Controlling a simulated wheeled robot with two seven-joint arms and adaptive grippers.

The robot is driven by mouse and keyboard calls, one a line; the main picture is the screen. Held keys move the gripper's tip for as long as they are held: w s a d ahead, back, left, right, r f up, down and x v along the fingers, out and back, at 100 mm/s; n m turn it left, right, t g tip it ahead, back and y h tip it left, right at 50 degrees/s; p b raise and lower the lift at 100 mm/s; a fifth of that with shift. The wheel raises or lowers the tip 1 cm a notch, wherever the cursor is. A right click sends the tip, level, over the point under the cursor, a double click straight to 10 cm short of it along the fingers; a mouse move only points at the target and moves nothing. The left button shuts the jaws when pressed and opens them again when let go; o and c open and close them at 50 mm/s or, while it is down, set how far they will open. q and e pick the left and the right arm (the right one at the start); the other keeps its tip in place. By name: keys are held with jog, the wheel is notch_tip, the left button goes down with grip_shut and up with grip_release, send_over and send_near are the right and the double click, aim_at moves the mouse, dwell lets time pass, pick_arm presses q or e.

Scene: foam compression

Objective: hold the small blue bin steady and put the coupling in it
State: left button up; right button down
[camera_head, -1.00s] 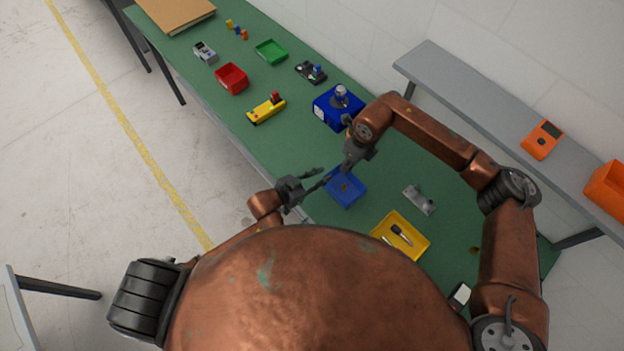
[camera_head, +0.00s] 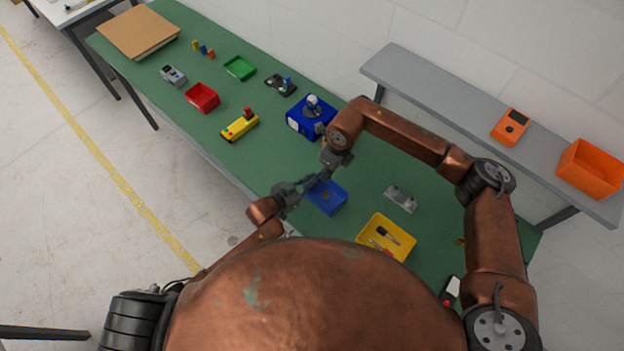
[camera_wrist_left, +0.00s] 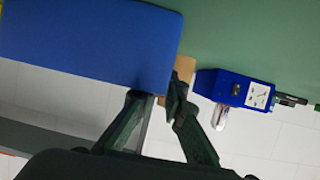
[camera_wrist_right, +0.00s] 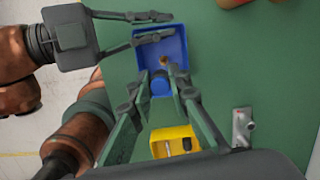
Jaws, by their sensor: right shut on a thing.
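The small blue bin (camera_head: 334,204) stands on the green table, with a small brass-coloured piece (camera_wrist_right: 164,61) inside it. My left gripper (camera_head: 305,184) is open at the bin; in the right wrist view its fingers (camera_wrist_right: 160,26) lie apart, on either side of one bin wall. In the left wrist view the bin's blue side (camera_wrist_left: 90,40) hides one fingertip, and the fingers (camera_wrist_left: 157,95) are apart. In the head view the right fingertips are partly hidden.
A yellow tray (camera_head: 366,241) with tools and a grey metal bracket (camera_head: 401,198) lie close to the bin. A larger blue box (camera_head: 298,124), a red tray (camera_head: 203,106) and a yellow control box (camera_head: 236,130) stand farther along.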

pick_arm(q)
grip_shut()
pick_arm(e)
jog(key=shift+f, duration=0.1)
jog(key=shift+f, duration=4.7)
jog(key=c, duration=1.7)
grip_release()
jog(key=shift+f, duration=0.1)
jog(key=shift+c, duration=0.2)
notch_tip(320, 180, up, 12)
jog(key=d, duration=0.1)
jog(key=shift+s+d, duration=0.25)
jog(key=shift+s, duration=0.2)
